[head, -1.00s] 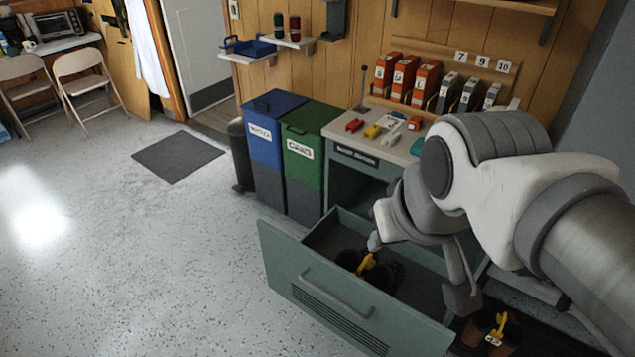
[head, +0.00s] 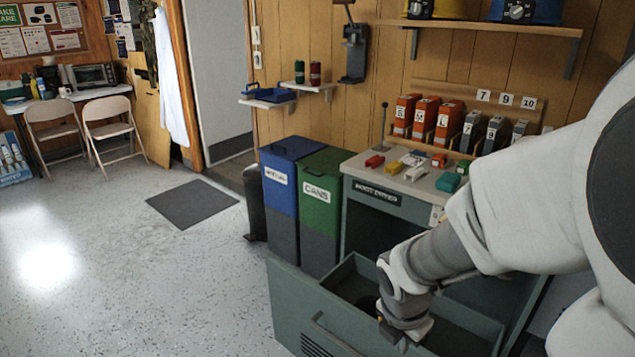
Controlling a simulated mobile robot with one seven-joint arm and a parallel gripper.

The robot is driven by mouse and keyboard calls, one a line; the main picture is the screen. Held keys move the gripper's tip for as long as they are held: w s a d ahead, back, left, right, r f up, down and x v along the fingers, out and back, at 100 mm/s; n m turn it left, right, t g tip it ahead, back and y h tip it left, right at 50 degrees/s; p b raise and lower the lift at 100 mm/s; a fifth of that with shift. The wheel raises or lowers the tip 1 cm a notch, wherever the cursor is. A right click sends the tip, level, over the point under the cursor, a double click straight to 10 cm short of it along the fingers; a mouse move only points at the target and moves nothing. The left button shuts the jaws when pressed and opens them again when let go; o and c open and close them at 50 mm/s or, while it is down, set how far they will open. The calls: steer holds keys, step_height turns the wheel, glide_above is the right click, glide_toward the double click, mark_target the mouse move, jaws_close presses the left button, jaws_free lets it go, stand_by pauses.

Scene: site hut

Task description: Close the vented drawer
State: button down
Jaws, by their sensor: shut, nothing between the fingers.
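The vented drawer (head: 290,305) is grey-green and stands pulled out from the lower part of the boot dryer cabinet (head: 352,214). Its front has a bar handle (head: 330,336) and dark vent slots (head: 312,347), partly cut off by the bottom edge of the picture. My gripper (head: 392,337) is shut and empty, pointing down at the drawer, near the inner side of its front and right of the handle. I cannot tell whether it touches the drawer. My wrist hides much of the drawer's inside; something dark lies in it.
A blue bin (head: 283,200) and a green bin (head: 317,215) stand left of the cabinet. Open speckled floor (head: 150,290) lies in front and to the left.

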mark_target(408, 356)
steer(key=shift+w+d+f+n+b, duration=0.35)
steer(key=shift+w+d+f+b, duration=0.65)
steer(key=shift+f, duration=1.1)
steer(key=shift+w+d+f+n+b, duration=0.5)
steer(key=shift+f+b, duration=0.75)
steer(key=shift+f, duration=0.85)
steer(key=shift+w+d+f+n+b, duration=0.25)
steer(key=shift+w+d+f+b, duration=0.75)
steer(key=shift+f, duration=1.1)
steer(key=shift+s+a, duration=0.15)
